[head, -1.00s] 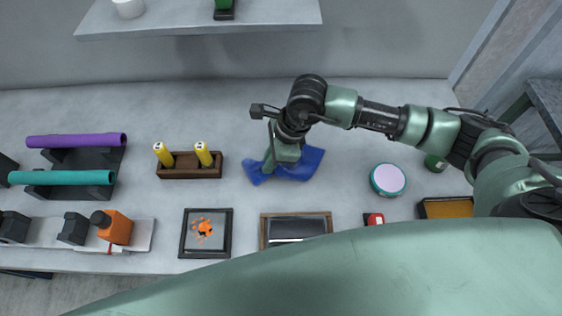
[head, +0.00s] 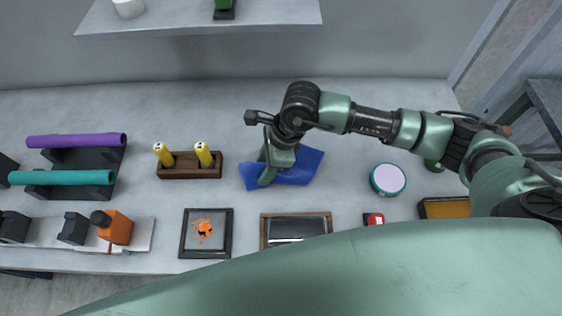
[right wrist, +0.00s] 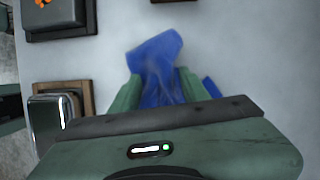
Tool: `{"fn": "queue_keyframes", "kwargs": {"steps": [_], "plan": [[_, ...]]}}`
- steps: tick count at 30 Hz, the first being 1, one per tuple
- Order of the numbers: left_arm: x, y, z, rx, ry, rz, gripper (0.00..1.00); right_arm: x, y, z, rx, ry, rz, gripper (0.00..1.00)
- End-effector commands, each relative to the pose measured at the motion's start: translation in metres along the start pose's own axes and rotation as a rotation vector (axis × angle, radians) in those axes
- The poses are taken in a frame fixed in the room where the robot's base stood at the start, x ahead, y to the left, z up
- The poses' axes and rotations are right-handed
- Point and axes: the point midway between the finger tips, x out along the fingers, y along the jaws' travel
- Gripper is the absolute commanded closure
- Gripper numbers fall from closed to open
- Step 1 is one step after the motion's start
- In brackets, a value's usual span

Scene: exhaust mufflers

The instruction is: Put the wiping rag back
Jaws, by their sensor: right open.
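The wiping rag is the crumpled blue cloth (head: 302,168) on the grey table, in the middle of the head view. It also shows in the right wrist view (right wrist: 158,62). My right gripper (head: 270,178) points down at the rag's left part and hides some of it. In the right wrist view my right gripper (right wrist: 158,88) is open, with green fingers on both sides of a bunched part of the rag. I cannot tell whether the fingers touch the cloth. My left gripper is not in view.
A wooden holder (head: 190,172) with two yellow cylinders stands left of the rag. A framed tray with orange bits (head: 206,250) and a wood-framed dark tray (head: 325,230) lie in front. A round pink-topped tin (head: 388,179) stands right. Bare table lies behind the rag.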

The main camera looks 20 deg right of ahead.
Motion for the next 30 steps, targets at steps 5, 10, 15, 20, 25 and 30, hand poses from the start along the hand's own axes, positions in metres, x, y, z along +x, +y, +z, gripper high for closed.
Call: {"fn": "queue_keyframes", "kwargs": {"steps": [5,10,15,20,25,30], "plan": [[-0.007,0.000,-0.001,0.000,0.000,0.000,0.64,-0.013,0.002,0.010,-0.002,-0.002,-0.002,0.55],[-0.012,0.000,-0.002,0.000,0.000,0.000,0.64,-0.024,0.005,0.020,-0.001,-0.002,0.000,0.55],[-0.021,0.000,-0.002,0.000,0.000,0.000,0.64,-0.038,0.008,0.031,-0.004,-0.003,-0.001,0.55],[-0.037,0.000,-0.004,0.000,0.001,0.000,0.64,-0.063,0.014,0.052,-0.004,-0.003,-0.001,0.55],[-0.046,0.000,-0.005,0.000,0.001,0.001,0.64,-0.080,0.018,0.067,-0.002,-0.001,0.000,0.55],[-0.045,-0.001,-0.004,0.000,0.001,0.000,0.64,-0.081,0.019,0.070,-0.001,-0.001,0.000,0.60]]}}
